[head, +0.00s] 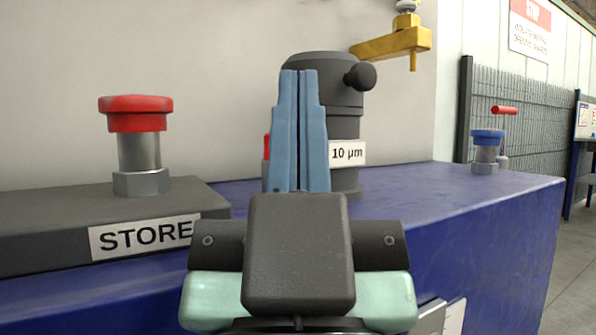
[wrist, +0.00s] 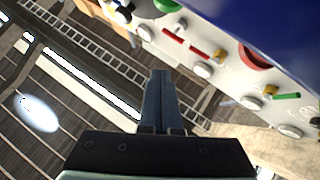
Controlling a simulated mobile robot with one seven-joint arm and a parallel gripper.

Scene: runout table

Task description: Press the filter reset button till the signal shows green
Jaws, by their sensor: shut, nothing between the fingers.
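My gripper (head: 299,73) is shut and empty, its blue fingers pointing up in front of the dark grey filter housing (head: 320,72) labelled "10 µm". It hides part of the housing and most of a small red part (head: 266,147). In the wrist view my gripper (wrist: 161,73) is below a pale panel with several round white buttons, among them one upper left (wrist: 144,33), one in the middle (wrist: 203,70) and one lower right (wrist: 251,102). Two bars are red (wrist: 173,35) (wrist: 200,49) and one is green (wrist: 286,96). No label is legible, so I cannot tell which is the filter reset. The fingertips appear apart from the buttons.
A red mushroom button (head: 136,113) stands on a grey box marked "STORE" at left. A blue-topped knob (head: 488,137) stands on the blue table (head: 480,200) at right. A yellow bracket (head: 395,44) overhangs the back. The wrist view shows a large red disc (wrist: 255,56).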

